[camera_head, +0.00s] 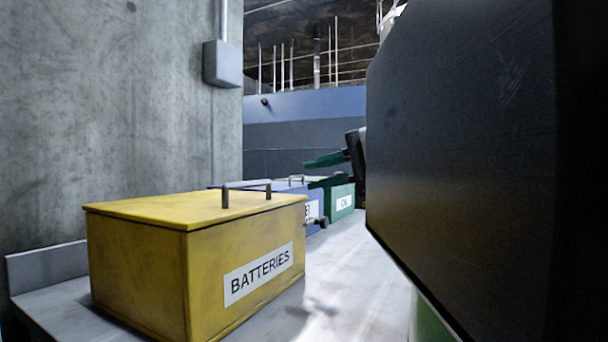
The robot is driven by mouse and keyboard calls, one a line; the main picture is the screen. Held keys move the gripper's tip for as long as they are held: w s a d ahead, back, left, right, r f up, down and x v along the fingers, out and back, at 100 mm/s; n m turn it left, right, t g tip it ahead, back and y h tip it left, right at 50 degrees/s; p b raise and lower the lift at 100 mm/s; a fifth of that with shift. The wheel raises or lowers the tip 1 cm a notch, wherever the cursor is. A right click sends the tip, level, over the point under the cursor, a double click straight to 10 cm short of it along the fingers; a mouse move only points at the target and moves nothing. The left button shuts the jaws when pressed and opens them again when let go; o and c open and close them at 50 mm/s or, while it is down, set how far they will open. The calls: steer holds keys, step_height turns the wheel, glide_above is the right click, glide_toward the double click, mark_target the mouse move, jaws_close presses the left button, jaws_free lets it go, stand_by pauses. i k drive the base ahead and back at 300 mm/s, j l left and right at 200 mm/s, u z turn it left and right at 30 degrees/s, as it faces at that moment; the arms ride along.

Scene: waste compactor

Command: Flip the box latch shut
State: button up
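A yellow box (145,265) with a "BATTERIES" label stands at the near left with its flat lid (180,208) down. Behind stand a blue box (314,194) and a green box (342,191) labelled "OIL". A green piece (325,160) is raised above the green box. I cannot make out my gripper.
A large dark panel (465,150) fills the right side close to the camera and hides much there. A concrete wall (120,100) rises behind the yellow box. The pale ledge (345,265) right of the yellow box is bare.

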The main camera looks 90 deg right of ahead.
mark_target(324, 222)
steer(key=k+j, duration=0.1)
steer(key=j, duration=0.35)
steer(key=k+j, duration=0.1)
steer(key=j, duration=0.4)
steer(key=k+j, duration=0.1)
steer(key=j, duration=0.35)
